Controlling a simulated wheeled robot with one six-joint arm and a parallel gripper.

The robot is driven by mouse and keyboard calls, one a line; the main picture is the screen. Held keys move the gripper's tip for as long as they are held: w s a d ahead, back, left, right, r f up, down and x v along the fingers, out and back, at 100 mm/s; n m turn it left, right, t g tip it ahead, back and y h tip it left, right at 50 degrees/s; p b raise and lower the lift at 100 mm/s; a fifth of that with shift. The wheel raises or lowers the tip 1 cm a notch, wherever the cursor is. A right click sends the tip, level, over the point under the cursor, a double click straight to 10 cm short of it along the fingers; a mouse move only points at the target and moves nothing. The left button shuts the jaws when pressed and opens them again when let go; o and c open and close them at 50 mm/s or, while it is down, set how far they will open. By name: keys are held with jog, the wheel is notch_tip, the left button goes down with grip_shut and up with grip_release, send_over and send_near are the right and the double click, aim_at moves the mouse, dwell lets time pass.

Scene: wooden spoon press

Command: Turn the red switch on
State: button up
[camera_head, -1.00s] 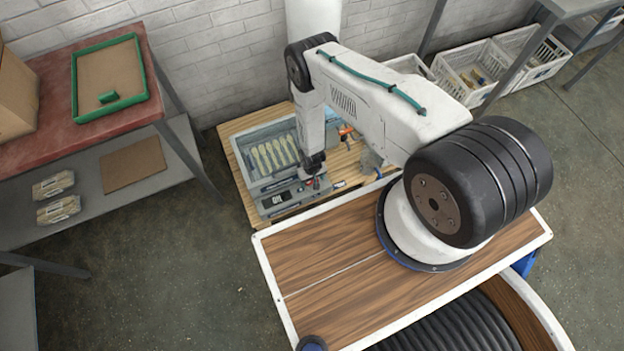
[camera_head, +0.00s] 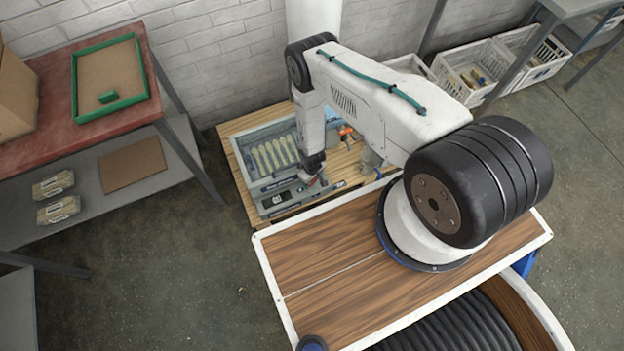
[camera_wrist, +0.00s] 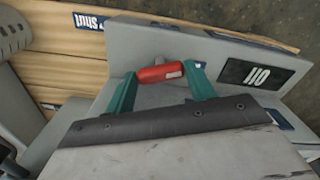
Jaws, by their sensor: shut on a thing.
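The red switch (camera_wrist: 160,73) is a short rounded red lever on the grey press housing in the wrist view. The two teal fingers of my gripper (camera_wrist: 159,76) stand on either side of it, closed on its ends. In the head view my gripper (camera_head: 314,178) reaches down at the front right of the grey press (camera_head: 276,203). There the switch is a tiny red spot, mostly hidden by my wrist.
A dark label (camera_wrist: 262,73) is on the housing to the right in the wrist view. Several pale wooden spoon pieces (camera_head: 272,156) lie in the press. Small orange-handled tools (camera_head: 347,133) lie behind my arm. A red table (camera_head: 60,125) stands to the left.

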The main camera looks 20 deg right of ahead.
jog(key=shift+n, duration=1.5)
jog(key=o, duration=1)
